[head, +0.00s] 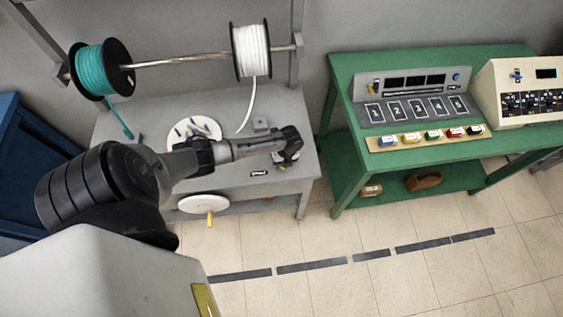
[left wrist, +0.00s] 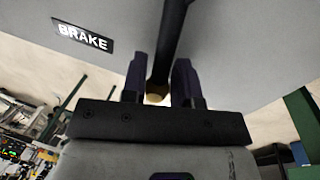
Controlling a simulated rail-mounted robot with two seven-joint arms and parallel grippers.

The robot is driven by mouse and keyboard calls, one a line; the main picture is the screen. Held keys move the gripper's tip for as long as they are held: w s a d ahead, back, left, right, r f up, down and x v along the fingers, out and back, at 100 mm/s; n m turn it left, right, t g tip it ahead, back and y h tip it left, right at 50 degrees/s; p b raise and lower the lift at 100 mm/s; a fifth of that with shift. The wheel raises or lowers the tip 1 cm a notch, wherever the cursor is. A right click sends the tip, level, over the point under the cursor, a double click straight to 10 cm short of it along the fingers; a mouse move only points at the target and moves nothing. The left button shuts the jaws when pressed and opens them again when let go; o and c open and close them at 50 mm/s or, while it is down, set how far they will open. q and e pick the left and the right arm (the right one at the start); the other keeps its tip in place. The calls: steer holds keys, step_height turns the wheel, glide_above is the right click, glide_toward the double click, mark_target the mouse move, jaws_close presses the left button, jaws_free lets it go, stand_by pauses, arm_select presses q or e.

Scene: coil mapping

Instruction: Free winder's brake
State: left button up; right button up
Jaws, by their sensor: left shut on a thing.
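The winder is a grey bench (head: 232,185) with a white disc (head: 205,126) on its top and a white wheel with a yellow handle (head: 209,217) on its front. My left gripper (head: 290,157) is at the right end of the bench top. In the left wrist view its two fingers (left wrist: 160,82) stand on either side of a dark brake lever (left wrist: 171,32), shut on it. A black label reading BRAKE (left wrist: 82,36) is beside the lever. In the head view the gripper mostly hides the lever. My right gripper is not in view.
A teal spool (head: 97,68) and a white spool (head: 252,50) hang on a rod (head: 180,60) above the bench. A green table (head: 350,150) with a panel (head: 415,95) and several coloured blocks stands to the right. Tiled floor (head: 350,220) is open in front.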

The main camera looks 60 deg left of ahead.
arm_select(q)
jaws_close()
